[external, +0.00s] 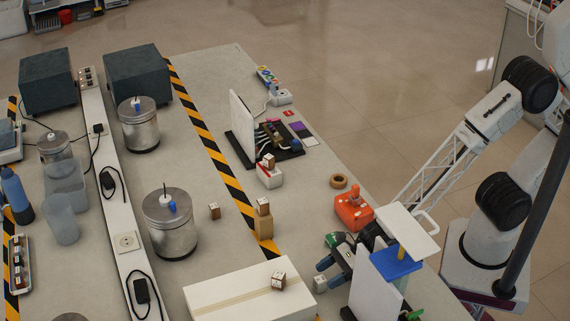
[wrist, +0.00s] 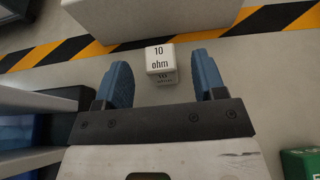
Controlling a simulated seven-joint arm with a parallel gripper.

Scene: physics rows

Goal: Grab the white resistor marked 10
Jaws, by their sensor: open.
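The white resistor (wrist: 161,58) is a small white cube marked "10 ohm" on its top and on its near side. It sits on the table ahead of my open gripper (wrist: 162,80), roughly midway between the two blue fingers and just beyond their tips. In the external view the white resistor (external: 320,284) stands beside the blue fingers of my gripper (external: 329,272), near the right end of a long white box. Nothing is held. The fingers are apart from the cube in the wrist view.
The white box (external: 240,296) carries a brown-and-white cube (external: 279,280). An upright white panel (external: 374,291) stands close to my gripper. An orange device (external: 353,211) and a green item (wrist: 300,163) are nearby. Striped tape (wrist: 262,22) runs behind the resistor.

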